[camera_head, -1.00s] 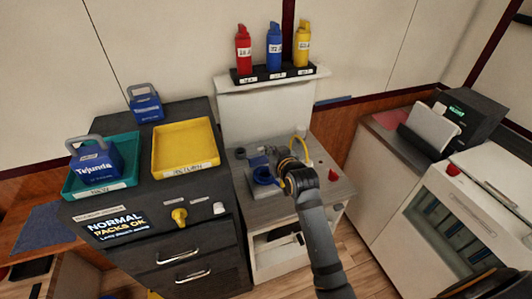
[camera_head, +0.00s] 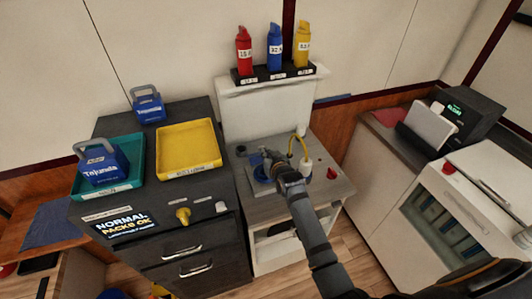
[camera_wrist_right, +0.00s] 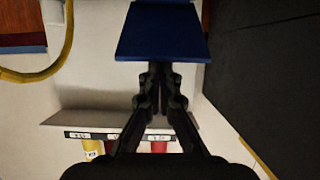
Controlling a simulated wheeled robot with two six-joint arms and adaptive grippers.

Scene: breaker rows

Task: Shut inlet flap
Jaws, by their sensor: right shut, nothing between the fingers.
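The blue inlet (camera_head: 261,187) sits on the grey bench top, partly hidden behind my right gripper (camera_head: 267,155). A flat blue square plate, which looks like the inlet flap (camera_wrist_right: 162,32), shows in the right wrist view just beyond my fingertips (camera_wrist_right: 160,68). The fingers are shut with nothing between them. They overlap the plate's lower edge in that view; I cannot tell whether they touch it. In the head view the flap is mostly hidden by the gripper, so its angle is unclear. My left gripper is not in view.
A yellow hose (camera_head: 300,143) arches beside the gripper, with a red knob (camera_head: 332,173) to its right. Red, blue (camera_head: 275,45) and yellow bottles stand on the shelf behind. Yellow (camera_head: 187,150) and teal (camera_head: 128,186) trays sit on the dark cabinet at left.

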